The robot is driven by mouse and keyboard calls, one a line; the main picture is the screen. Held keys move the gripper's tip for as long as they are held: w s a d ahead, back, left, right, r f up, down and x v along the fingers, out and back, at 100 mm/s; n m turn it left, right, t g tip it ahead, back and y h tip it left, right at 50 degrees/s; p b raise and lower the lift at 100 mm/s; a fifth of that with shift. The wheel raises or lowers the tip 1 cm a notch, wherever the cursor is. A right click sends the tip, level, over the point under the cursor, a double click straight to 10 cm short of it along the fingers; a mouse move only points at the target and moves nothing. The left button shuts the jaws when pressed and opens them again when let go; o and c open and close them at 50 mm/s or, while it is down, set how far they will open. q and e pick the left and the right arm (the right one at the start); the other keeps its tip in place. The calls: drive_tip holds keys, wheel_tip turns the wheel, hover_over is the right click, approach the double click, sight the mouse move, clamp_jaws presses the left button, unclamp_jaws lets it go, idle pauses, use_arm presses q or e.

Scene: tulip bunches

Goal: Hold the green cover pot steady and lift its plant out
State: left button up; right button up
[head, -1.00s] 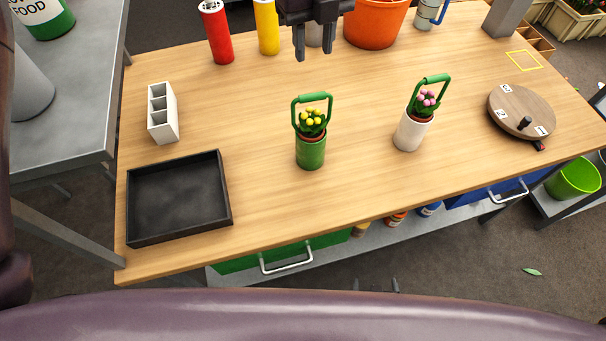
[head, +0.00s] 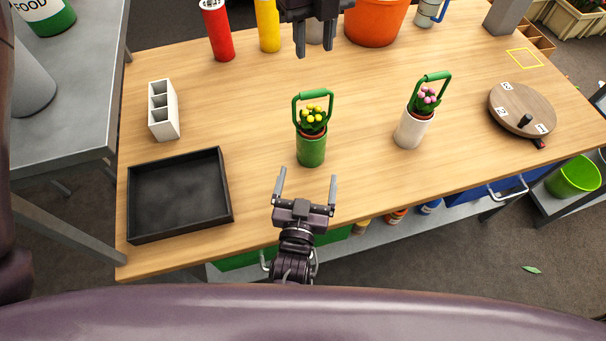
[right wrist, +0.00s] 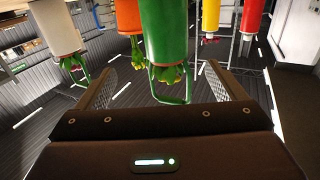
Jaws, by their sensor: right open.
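The green cover pot (head: 311,150) stands upright on the table. Its plant (head: 313,120), yellow blooms in a terracotta inner pot with a tall green handle (head: 313,94), sits inside it. My right gripper (head: 306,174) is open and empty at the near side of the green pot, its fingers pointing toward it but apart from it. In the right wrist view, the green pot (right wrist: 165,30) appears upside down between the spread fingers. My left gripper (head: 314,51) is open at the table's far side, well beyond the plant, with nothing visibly held.
A white pot (head: 410,132) with a pink-flowered plant and green handle stands to the right. A black tray (head: 224,213) and white divided holder (head: 171,122) are on the left. A round wooden board (head: 510,97) is at right. Red (head: 218,35) and yellow cylinders (head: 267,30) stand behind.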

sight(310, 143)
drive_tip(key=w, duration=0.8)
drive_tip(key=w+r, duration=0.1)
drive_tip(key=w, duration=0.3)
drive_tip(key=shift+w+d, duration=0.3)
drive_tip(key=c, duration=1.1)
